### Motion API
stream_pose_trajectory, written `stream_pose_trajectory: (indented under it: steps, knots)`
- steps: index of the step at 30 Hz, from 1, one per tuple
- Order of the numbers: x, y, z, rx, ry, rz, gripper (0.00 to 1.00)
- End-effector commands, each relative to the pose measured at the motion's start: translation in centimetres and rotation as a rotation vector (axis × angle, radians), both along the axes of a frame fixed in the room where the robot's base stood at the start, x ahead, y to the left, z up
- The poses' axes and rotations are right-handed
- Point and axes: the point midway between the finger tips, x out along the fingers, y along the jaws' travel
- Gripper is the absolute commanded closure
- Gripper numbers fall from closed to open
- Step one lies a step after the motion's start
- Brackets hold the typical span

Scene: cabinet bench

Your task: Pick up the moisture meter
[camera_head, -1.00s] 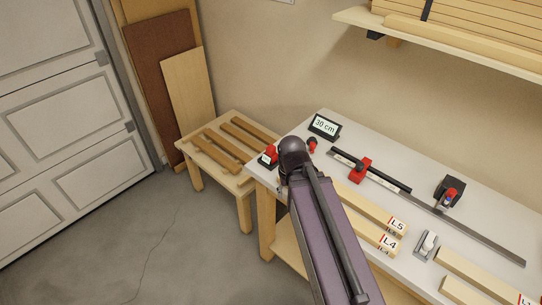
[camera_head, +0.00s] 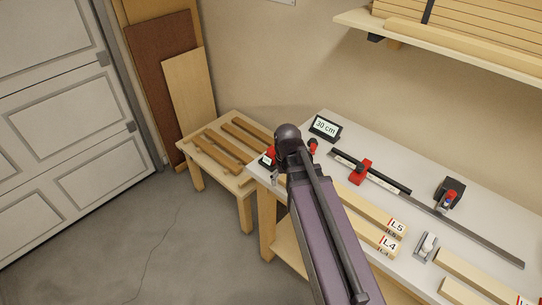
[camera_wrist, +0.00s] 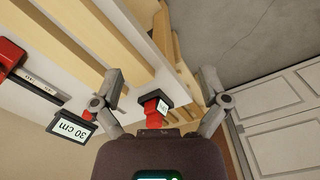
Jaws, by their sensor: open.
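The moisture meter appears to be the small red and black device with a pale screen at the bench's left corner (camera_head: 267,159). My dark wrist partly covers it in the head view. In the wrist view the meter (camera_wrist: 155,112) lies between and just beyond my two grey fingers. My gripper (camera_wrist: 160,84) is open and empty, its fingers spread to either side of the meter. I cannot tell the height gap between fingers and meter. One finger shows below my wrist in the head view.
A "30 cm" display (camera_head: 325,127) and a small red item (camera_head: 313,146) stand nearby on the bench (camera_head: 345,133). A rail with a red stop (camera_head: 361,172) and labelled wood strips (camera_head: 372,207) lie to the right. A low slatted table (camera_head: 212,170) adjoins the bench's left end.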

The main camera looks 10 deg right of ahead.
Motion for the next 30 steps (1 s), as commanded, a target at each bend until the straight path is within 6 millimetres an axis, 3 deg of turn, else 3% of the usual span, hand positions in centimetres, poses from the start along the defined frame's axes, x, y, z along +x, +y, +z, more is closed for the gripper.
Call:
stream_pose_trajectory:
  steps: [1, 9, 15, 21, 30]
  knots:
    - [2.6, 0.0, 0.8, 0.0, 0.0, 0.031, 0.06]
    - [13.9, 0.0, 3.4, 0.001, 0.0, 0.271, 0.06]
    - [20.9, 0.0, 4.9, 0.001, 0.0, 0.43, 0.06]
    - [24.0, 0.0, 5.5, 0.001, 0.0, 0.515, 0.06]
    - [24.3, 0.0, 5.5, 0.001, 0.0, 0.53, 0.06]
